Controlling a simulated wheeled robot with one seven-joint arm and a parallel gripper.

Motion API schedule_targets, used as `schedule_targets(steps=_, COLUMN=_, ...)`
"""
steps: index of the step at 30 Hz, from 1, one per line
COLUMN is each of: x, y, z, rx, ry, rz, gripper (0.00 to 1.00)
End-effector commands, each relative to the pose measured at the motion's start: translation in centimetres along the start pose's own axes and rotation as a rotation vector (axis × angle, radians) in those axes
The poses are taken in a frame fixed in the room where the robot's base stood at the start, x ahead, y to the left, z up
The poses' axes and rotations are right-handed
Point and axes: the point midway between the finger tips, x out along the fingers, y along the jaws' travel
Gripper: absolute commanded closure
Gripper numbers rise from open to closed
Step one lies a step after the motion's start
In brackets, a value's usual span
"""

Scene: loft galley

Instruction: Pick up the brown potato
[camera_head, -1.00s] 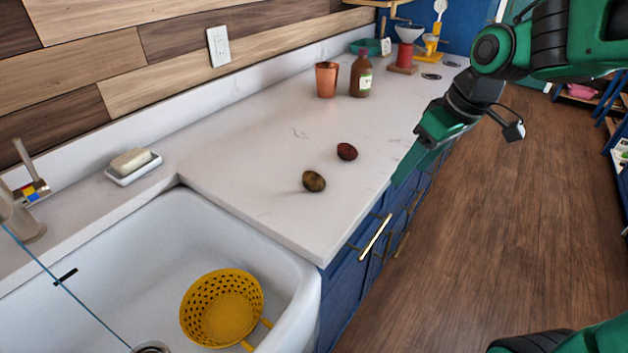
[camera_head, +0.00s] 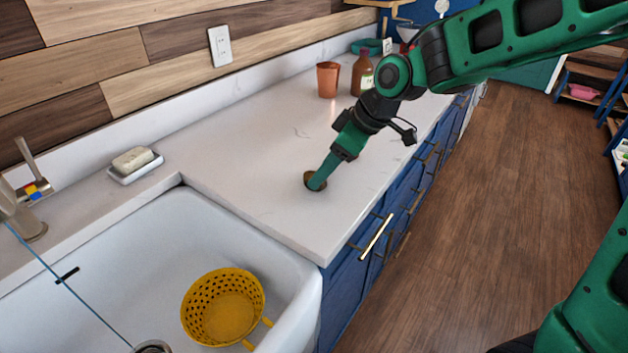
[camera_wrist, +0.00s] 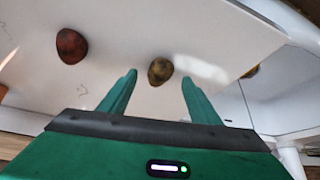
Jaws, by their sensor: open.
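The brown potato (camera_head: 309,178) lies on the white counter near its front edge by the sink, partly covered by my gripper in the head view. In the wrist view the potato (camera_wrist: 160,70) is ahead of and between the two open fingers, nearer the left one, just past the fingertips. My gripper (camera_head: 317,186) is open and empty, reaching down over the counter; its two fingers also show in the wrist view (camera_wrist: 158,78). I cannot tell if a finger touches the potato.
A dark red potato-like item (camera_wrist: 71,45) lies to the left in the wrist view, hidden behind my arm in the head view. A copper cup (camera_head: 328,79) and brown bottle (camera_head: 361,72) stand farther back. The sink holds a yellow colander (camera_head: 223,308). A soap dish (camera_head: 135,168) sits left.

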Motion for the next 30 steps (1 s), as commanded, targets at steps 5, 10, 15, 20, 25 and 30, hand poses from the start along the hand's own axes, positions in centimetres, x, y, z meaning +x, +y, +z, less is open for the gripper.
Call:
schedule_targets(steps=5, x=2.4, y=-0.1, z=-0.1, rx=0.001, ry=-0.002, rz=-0.002, gripper=0.43)
schedule_targets(steps=10, x=3.2, y=0.0, z=-0.1, rx=0.001, ry=-0.001, rz=0.0, gripper=0.43)
schedule_targets(steps=15, x=3.2, y=0.0, z=-0.1, rx=0.002, ry=-0.001, rz=0.001, gripper=0.43)
schedule_targets(steps=20, x=3.1, y=0.0, z=-0.1, rx=0.002, ry=-0.001, rz=0.001, gripper=0.79)
schedule_targets(steps=25, x=3.1, y=0.0, z=-0.1, rx=0.002, ry=-0.001, rz=0.001, gripper=0.88)
schedule_targets(steps=30, x=3.1, y=0.0, z=-0.1, rx=0.002, ry=-0.001, rz=0.001, gripper=0.88)
